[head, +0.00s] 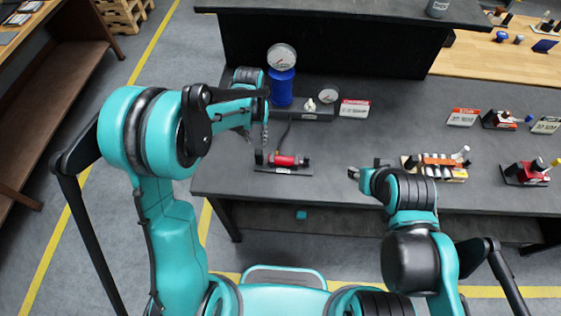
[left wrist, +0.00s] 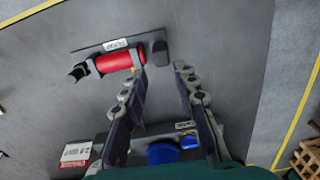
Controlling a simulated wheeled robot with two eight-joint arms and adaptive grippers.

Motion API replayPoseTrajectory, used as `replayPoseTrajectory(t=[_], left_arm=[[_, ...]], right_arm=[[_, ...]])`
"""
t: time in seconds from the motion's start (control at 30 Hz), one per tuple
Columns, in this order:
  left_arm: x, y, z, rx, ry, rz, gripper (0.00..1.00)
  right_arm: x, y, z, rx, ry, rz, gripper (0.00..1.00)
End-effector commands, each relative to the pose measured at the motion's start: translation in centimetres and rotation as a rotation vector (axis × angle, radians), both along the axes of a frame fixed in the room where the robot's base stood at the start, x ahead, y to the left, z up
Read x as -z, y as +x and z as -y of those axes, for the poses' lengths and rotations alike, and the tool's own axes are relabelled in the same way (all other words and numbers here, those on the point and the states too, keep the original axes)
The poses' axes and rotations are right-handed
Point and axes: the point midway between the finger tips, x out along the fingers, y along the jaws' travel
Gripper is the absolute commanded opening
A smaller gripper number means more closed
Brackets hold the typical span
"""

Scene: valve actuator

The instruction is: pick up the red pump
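The red pump (head: 288,160) lies on its dark stand on the grey table, left of centre. In the left wrist view the red pump (left wrist: 120,61) lies on its side beside a "PUMP" label (left wrist: 116,44). My left gripper (head: 257,134) is above the table, just behind and left of the pump. In the left wrist view my left gripper (left wrist: 161,71) is open with nothing between its fingers. One fingertip overlaps the pump's end in that view; I cannot tell whether they touch. My right gripper (head: 365,168) is right of the pump, and its opening is unclear.
An orange-and-white part (head: 437,165) and other red parts (head: 527,172) are at the right. Table between pump and right gripper is clear.

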Motion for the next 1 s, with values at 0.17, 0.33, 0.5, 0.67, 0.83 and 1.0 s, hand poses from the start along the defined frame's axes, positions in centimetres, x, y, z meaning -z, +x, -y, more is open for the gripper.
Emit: replayPoseTrajectory(t=[0.17,0.33,0.5,0.67,0.83,1.0], left_arm=[[3.4,0.0,0.0,0.0,0.0,0.001,0.29],[5.1,0.0,0.0,0.0,0.0,0.001,0.29],[6.8,0.3,0.0,0.0,0.0,0.001,0.29],[9.3,0.6,0.0,0.0,0.0,0.001,0.29],[10.4,0.5,0.0,0.0,0.0,0.001,0.29],[10.4,0.5,0.0,0.0,0.0,0.001,0.29]], right_arm=[[0.0,0.0,0.0,0.0,0.0,0.0,0.4],[0.0,0.0,0.0,0.0,0.0,0.0,0.4],[0.0,0.0,0.0,0.0,0.0,0.0,0.4],[0.0,0.0,0.0,0.0,0.0,0.0,0.4],[0.0,0.0,0.0,0.0,0.0,0.0,0.4],[0.0,0.0,0.0,0.0,0.0,0.0,0.4]])
